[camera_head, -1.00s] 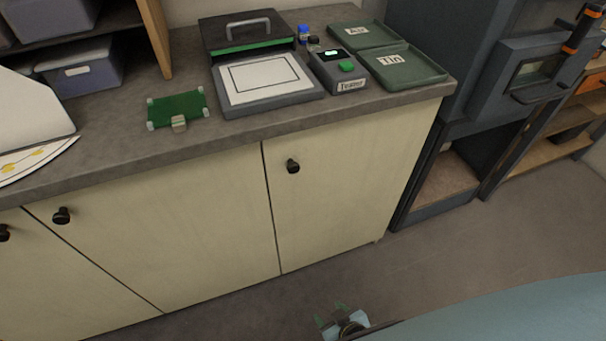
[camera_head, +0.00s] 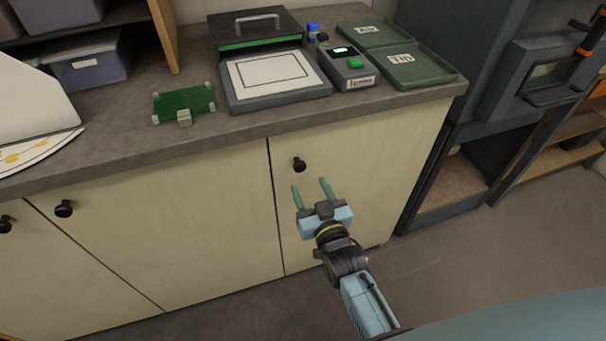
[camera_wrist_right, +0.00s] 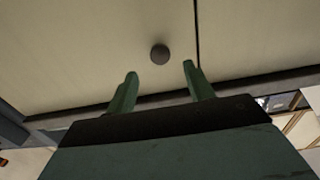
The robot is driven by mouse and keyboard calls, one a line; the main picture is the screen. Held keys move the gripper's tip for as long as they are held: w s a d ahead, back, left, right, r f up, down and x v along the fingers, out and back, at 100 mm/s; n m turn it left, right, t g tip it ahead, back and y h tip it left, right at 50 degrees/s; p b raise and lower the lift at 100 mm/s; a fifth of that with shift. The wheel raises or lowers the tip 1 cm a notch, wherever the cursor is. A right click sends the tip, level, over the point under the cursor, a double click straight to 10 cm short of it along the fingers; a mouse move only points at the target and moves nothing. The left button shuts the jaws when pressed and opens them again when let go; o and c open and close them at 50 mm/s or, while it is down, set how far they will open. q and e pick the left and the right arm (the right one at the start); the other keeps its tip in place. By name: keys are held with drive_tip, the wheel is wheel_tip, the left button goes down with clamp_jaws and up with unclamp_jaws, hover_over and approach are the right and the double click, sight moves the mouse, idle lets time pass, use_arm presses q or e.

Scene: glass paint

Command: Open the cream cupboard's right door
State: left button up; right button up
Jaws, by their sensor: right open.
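The cream cupboard's right door (camera_head: 378,150) is shut, with a narrow dark seam at its left edge. Its round black knob (camera_head: 299,164) sits near the upper left of the door. My right gripper (camera_head: 310,187) is in front of this door, open and empty, its two green fingers pointing at the knob from just below it in the head view. In the right wrist view the knob (camera_wrist_right: 160,54) lies ahead of the fingertips (camera_wrist_right: 160,68), roughly midway between them and apart from them. My left gripper is not in view.
The grey countertop (camera_head: 120,150) overhangs the doors and holds a screen-printing frame (camera_head: 275,80), a small device (camera_head: 345,68), green trays (camera_head: 418,66) and a green board (camera_head: 184,102). A dark kiln-like unit (camera_head: 520,80) stands to the right. The floor in front is clear.

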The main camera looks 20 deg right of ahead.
sight(301, 169)
drive_tip(key=w, duration=0.5)
drive_tip(key=shift+w+a+b, duration=0.1)
drive_tip(key=shift+w+b, duration=0.25)
drive_tip(key=shift+c, duration=0.3)
clamp_jaws()
